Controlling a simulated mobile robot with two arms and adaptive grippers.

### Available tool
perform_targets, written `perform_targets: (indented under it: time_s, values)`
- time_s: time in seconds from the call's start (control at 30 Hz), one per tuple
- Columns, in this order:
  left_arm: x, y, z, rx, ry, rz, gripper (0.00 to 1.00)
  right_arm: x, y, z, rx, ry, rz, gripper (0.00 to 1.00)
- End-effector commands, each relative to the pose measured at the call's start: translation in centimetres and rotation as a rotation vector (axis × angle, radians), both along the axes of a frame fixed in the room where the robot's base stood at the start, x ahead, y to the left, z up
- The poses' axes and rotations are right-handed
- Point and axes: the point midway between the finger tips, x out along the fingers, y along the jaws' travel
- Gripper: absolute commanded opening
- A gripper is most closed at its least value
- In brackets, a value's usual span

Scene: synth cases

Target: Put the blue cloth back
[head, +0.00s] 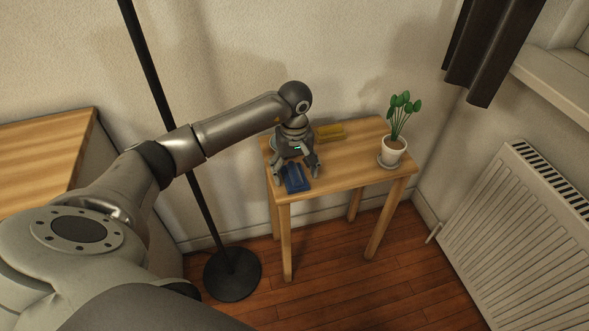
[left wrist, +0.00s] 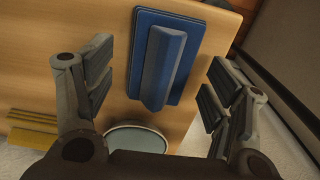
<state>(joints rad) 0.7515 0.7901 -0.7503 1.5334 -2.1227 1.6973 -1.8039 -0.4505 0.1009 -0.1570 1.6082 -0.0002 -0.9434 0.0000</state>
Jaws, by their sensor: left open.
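The blue cloth (head: 297,180) lies folded on the small wooden table (head: 350,172) near its front left corner. In the left wrist view the blue cloth (left wrist: 165,55) is a flat blue rectangle with a raised, lighter ridge along its middle. My left gripper (head: 296,172) points down over the cloth, its fingers spread. In the left wrist view the cloth lies between the fingers of my left gripper (left wrist: 160,78), with gaps on both sides. Nothing is held. My right gripper is not in view.
A yellow folded item (head: 330,132) lies at the table's back, and a round pale dish (left wrist: 137,137) shows near the gripper. A potted plant (head: 393,150) stands at the table's right. A black floor pole (head: 180,135) stands left of the table.

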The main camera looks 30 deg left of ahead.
Motion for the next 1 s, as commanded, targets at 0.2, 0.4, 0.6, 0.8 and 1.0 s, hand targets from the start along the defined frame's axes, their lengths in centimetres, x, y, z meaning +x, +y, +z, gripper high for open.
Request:
perform_targets:
  time_s: [0.2,0.4,0.6,0.8,1.0]
  values:
    - [0.0,0.0,0.4,0.000,-0.001,0.000,0.76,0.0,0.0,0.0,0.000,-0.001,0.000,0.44]
    - [0.1,0.1,3.4,0.001,-0.005,0.000,0.76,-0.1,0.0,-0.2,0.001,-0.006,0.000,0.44]
    - [0.1,0.0,7.8,0.001,-0.005,0.000,0.76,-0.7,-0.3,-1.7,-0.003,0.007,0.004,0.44]
    - [0.1,0.0,10.9,0.000,-0.003,0.000,0.76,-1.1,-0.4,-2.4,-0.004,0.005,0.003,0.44]
    - [0.0,0.0,12.0,0.001,-0.001,0.000,0.76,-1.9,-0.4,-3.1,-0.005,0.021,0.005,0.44]
